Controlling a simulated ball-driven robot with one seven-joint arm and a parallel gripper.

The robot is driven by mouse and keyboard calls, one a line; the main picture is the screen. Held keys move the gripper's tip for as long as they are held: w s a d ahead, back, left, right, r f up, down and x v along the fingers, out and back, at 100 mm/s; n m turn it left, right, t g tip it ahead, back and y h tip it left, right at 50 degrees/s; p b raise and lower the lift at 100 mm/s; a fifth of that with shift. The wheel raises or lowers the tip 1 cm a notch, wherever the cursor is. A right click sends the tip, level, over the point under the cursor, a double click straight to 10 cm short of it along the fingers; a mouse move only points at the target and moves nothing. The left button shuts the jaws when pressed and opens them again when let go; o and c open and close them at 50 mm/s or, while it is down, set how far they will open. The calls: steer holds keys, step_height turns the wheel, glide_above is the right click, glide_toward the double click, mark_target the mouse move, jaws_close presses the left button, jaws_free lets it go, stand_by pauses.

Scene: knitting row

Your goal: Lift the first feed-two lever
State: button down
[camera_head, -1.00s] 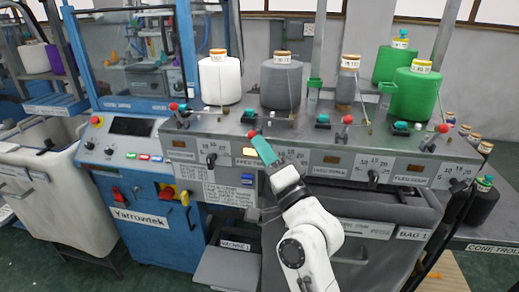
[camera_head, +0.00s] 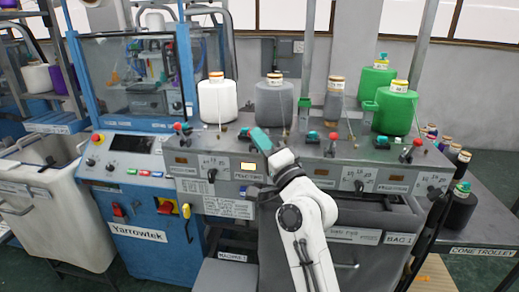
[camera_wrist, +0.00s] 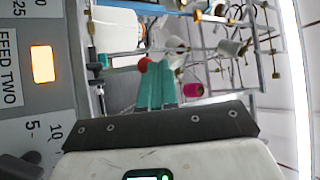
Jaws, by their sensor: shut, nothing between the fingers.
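The feed-two lever's red ball knob (camera_wrist: 144,65) shows in the wrist view just beyond the tips of my teal fingers, slightly left of them. Whether they touch it I cannot tell. In the head view the knob is largely hidden at my fingertips. My gripper (camera_head: 261,140) is shut and empty, at the front edge of the grey machine top; its fingers lie side by side in the wrist view (camera_wrist: 156,84). The FEED TWO label (camera_wrist: 8,70) is beside a lit orange display (camera_wrist: 43,64); this display also shows in the head view (camera_head: 248,166).
Other red-knobbed levers stand along the row, one at left (camera_head: 178,126), others at right (camera_head: 333,136) (camera_head: 417,142). A white cone (camera_head: 217,101), a grey cone (camera_head: 275,104) and green cones (camera_head: 396,112) stand behind. A black dial (camera_head: 211,175) protrudes from the front panel.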

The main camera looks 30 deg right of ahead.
steer(key=shift+w+d+r, duration=0.45)
steer(key=shift+w+r, duration=0.15)
steer(key=shift+r, duration=0.1)
steer(key=shift+f, duration=0.15)
stand_by(0.9)
